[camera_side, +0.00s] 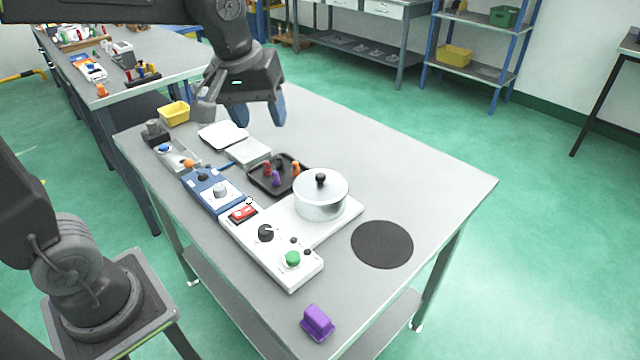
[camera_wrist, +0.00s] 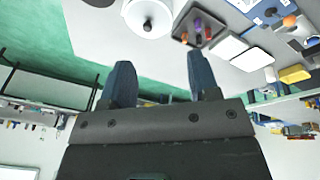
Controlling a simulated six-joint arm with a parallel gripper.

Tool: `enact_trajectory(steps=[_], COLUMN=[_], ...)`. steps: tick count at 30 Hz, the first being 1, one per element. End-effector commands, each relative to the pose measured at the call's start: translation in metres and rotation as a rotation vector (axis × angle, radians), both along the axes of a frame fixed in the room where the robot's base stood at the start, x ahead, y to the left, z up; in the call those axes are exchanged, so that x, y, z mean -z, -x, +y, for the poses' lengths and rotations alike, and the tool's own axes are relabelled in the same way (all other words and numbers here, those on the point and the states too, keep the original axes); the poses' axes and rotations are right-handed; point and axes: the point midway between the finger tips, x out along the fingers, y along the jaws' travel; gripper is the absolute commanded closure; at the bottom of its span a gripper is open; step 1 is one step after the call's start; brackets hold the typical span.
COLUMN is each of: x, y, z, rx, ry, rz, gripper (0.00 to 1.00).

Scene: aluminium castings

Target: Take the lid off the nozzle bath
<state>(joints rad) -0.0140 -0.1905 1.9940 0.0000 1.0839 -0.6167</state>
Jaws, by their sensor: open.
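The nozzle bath (camera_side: 320,204) is a silver round pot on a white base near the middle of the table. Its lid (camera_side: 335,182), with a black knob (camera_side: 320,179), sits on top of it. In the wrist view the lid (camera_wrist: 140,14) shows at the top, with its knob (camera_wrist: 147,25). My gripper (camera_side: 240,112) is open and empty, raised above the table's far left part, up and left of the bath. In the wrist view its two dark blue fingers (camera_wrist: 160,80) are spread apart with nothing between them.
A black tray with coloured nozzles (camera_side: 256,182) stands just left of the bath. A white control panel (camera_side: 275,254) and a blue box (camera_side: 208,193) run along the front. A black round mat (camera_side: 382,244) lies clear to the right. A purple block (camera_side: 317,322) is near the corner.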

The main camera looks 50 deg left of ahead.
Motion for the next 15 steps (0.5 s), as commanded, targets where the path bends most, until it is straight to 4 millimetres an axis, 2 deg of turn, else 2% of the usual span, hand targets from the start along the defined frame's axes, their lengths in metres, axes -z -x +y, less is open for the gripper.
enact_trajectory(steps=[1,3,9,12,15], x=[0.004,0.01,0.038,0.05,0.058], y=[-0.021,-0.046,-0.107,-0.125,-0.136], z=[0.001,0.002,0.006,0.008,0.008], rx=[-0.075,-0.189,-0.484,-0.586,-0.648], ry=[0.018,0.041,0.079,0.086,0.088], rz=[0.037,0.079,0.186,0.218,0.238], gripper=[0.44,0.44,0.44,0.44,0.44])
